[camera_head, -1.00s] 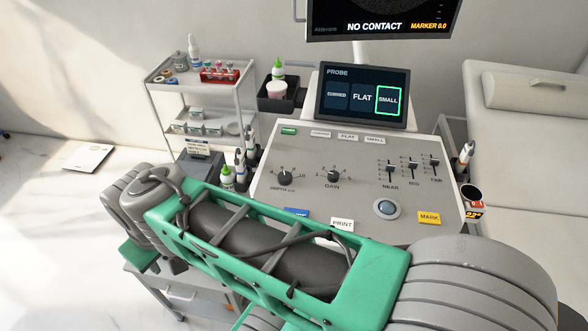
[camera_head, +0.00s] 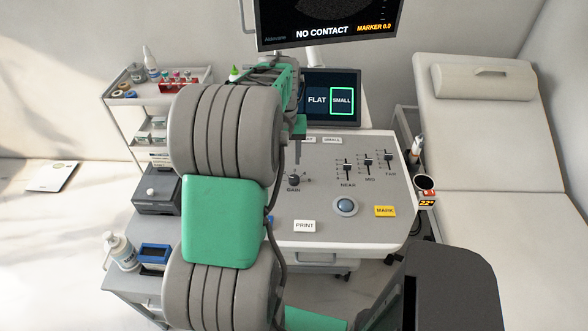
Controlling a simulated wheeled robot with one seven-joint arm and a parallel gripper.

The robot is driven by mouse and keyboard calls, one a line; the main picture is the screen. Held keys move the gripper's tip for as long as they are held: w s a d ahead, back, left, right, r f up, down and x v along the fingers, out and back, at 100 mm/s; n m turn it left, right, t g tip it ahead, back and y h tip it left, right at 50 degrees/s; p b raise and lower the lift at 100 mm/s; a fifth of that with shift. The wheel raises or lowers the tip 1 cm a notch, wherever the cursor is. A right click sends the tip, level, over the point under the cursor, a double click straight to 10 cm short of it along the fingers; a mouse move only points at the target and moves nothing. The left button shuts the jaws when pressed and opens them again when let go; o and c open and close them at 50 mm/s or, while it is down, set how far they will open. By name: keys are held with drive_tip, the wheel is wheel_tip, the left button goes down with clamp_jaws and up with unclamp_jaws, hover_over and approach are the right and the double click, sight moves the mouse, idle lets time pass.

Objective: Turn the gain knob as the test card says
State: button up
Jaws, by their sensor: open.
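The gain knob (camera_head: 293,181) is a small dark dial on the grey console panel (camera_head: 325,219), with the word GAIN under it. My gripper (camera_head: 297,166) points down just above the knob, small and partly hidden by my arm; it is open, and I cannot tell whether its fingers touch or straddle the knob. The knob's pointer is too small to read. No test card can be made out for certain. The depth knob is hidden behind my arm.
Sliders (camera_head: 368,164), a trackball (camera_head: 346,206), a PRINT key (camera_head: 304,226) and a MARK key (camera_head: 384,211) lie on the panel. The probe screen (camera_head: 331,97) and a monitor (camera_head: 325,20) stand behind. A cup (camera_head: 425,184) hangs at right. A couch (camera_head: 490,130) is beyond.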

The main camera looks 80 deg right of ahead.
sight(294, 178)
drive_tip(key=shift+s+d+f+m, duration=0.1)
drive_tip(key=shift+s+d+m, duration=0.1)
drive_tip(key=shift+s, duration=0.4)
drive_tip(key=shift+s+d+f+m, duration=0.1)
drive_tip(key=shift+s+d, duration=0.05)
drive_tip(key=shift+s, duration=0.45)
drive_tip(key=shift+s+f, duration=0.15)
drive_tip(key=shift+f, duration=0.2)
wheel_tip(294, 178, down, 7)
drive_tip(key=shift+f+p, duration=0.1)
drive_tip(key=shift+p, duration=0.55)
drive_tip(key=shift+c, duration=0.5)
clamp_jaws()
